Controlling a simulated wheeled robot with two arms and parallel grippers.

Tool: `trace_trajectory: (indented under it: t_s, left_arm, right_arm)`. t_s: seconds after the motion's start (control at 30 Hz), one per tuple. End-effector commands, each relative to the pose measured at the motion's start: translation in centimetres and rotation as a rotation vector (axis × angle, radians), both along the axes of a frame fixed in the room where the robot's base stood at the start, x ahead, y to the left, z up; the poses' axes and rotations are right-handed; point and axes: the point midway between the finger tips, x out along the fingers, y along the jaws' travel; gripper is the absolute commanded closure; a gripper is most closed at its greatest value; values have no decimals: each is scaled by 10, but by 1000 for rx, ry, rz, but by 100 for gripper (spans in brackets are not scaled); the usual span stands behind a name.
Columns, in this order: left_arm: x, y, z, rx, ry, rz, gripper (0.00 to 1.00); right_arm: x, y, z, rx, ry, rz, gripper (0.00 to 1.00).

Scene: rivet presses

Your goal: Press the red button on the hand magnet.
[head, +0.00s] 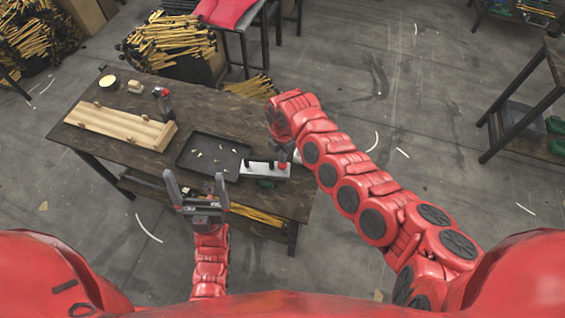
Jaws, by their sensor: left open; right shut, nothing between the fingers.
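A small dark grey item with a red top (162,94) stands on the back part of the wooden table (130,165); it looks like the hand magnet, but it is too small to make out its button. My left gripper (197,188) is open and empty, with its fingers pointing up the picture at the table's front edge, well apart from that item. My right gripper (283,152) is shut and small in view, low at the table's right end, close to a white block with black knobs (262,169). I cannot tell whether it touches the block.
A black tray (183,161) with several small pieces lies mid-table. A long wooden board (120,126) with pegs lies to its left. Bins of yellow-handled tools (165,45) stand behind the table.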

Motion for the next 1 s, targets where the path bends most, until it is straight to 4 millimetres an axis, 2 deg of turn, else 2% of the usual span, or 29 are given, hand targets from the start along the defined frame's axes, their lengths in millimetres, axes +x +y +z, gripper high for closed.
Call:
trace_trajectory:
  t_s: [0.37,1.0]
  left_arm:
    - [0,0,-1,0,0,0,0]
    - [0,0,-11,0,0,0,0]
  right_arm:
    - [0,0,-2,0,0,0,100]
    - [0,0,-17,-1,-1,0,100]
